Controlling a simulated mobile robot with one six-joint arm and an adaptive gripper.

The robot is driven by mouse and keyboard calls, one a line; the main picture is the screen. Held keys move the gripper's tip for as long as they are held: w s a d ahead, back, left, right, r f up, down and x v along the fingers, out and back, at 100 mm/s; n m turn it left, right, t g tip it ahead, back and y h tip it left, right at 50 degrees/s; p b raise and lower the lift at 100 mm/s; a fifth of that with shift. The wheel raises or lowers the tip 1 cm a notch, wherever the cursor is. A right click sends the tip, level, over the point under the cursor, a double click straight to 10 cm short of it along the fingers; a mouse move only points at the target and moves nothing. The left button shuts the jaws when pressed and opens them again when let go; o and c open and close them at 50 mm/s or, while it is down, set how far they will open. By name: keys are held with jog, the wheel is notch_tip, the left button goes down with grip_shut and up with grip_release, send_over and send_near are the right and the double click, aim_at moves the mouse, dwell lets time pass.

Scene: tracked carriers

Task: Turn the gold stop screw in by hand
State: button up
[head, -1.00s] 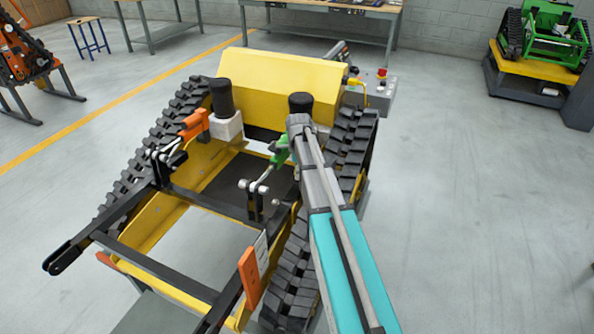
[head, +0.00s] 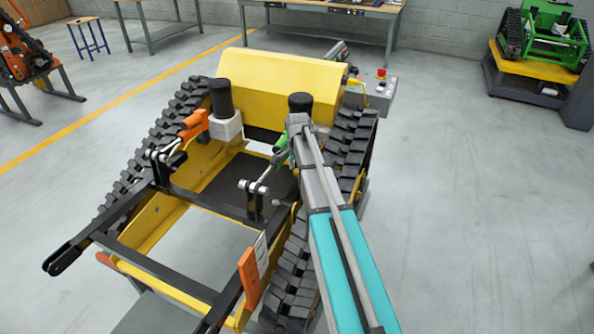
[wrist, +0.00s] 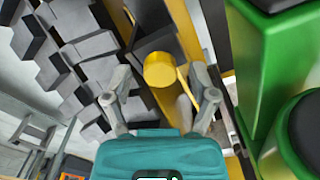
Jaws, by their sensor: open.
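The gold stop screw (wrist: 159,70) shows in the wrist view as a round yellow-gold head with a bar-like part running down from its right side. My gripper (wrist: 162,82) is open, with one grey finger on each side of the screw head. A gap shows on both sides, so neither finger seems to touch it. How deep the head sits between the fingers I cannot tell. In the head view my arm covers this spot, and neither the screw nor my fingertips can be made out.
A yellow tracked carrier (head: 290,80) stands before me, with black tracks (head: 350,150). A large green part (wrist: 262,65) is close on the right in the wrist view; track pads (wrist: 75,50) are close on the left. Open floor (head: 470,220) lies to the right.

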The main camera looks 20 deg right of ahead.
dwell(0.4)
jog(key=n, duration=1)
dwell(0.4)
jog(key=c, duration=0.9)
jog(key=shift+m, duration=2.1)
jog(key=m, duration=0.4)
jog(key=shift+m, duration=0.7)
jog(key=shift+m, duration=0.3)
